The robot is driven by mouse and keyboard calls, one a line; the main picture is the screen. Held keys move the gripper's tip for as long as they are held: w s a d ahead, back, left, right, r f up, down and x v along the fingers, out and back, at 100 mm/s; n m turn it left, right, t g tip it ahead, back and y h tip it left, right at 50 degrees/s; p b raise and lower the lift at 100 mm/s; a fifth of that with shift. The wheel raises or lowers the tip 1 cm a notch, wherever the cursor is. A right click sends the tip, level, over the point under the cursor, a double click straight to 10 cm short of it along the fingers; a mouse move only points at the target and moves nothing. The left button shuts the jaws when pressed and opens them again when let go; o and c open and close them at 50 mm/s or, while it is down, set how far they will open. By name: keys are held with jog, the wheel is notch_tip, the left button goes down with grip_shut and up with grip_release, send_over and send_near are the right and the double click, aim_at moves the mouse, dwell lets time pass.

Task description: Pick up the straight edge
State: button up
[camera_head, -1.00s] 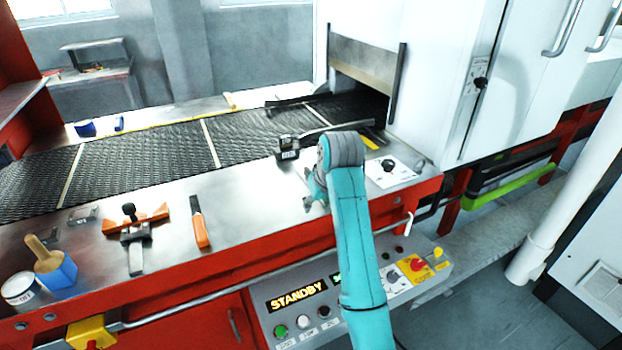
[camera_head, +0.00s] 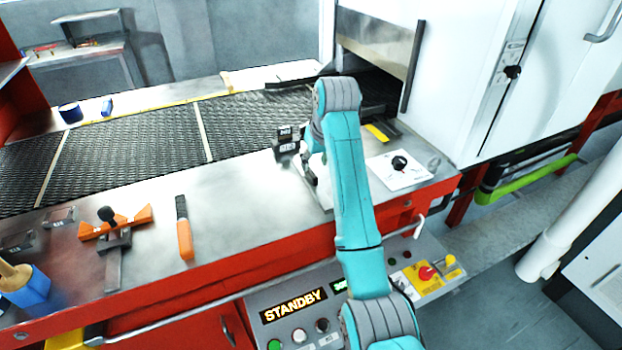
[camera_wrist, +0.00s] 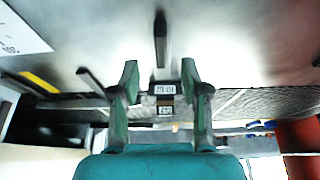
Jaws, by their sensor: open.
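A slim dark bar (camera_wrist: 160,42) lies on the steel top in the wrist view, in line with the gap between the fingers. It looks like the straight edge, though no readable label on it confirms this. In the head view a dark shape (camera_head: 310,176) beside my arm may be the same bar, partly hidden. My gripper (camera_wrist: 160,76) is open, with one green finger on each side and nothing held. It also shows in the head view (camera_head: 309,142), mostly behind the arm. I cannot tell its height above the bar.
Small dark labelled blocks (camera_head: 287,147) stand close to my gripper. The mesh belt (camera_head: 150,140) runs behind. A knob panel (camera_head: 400,168) is to the right. An orange-handled tool (camera_head: 184,230) and an orange T-shaped tool (camera_head: 115,230) lie left, with bare steel between.

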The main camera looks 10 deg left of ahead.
aim_at(311, 170)
jog(key=shift+a+x, duration=0.2)
jog(key=shift+x, duration=3)
jog(key=shift+w+r, duration=0.15)
grip_shut()
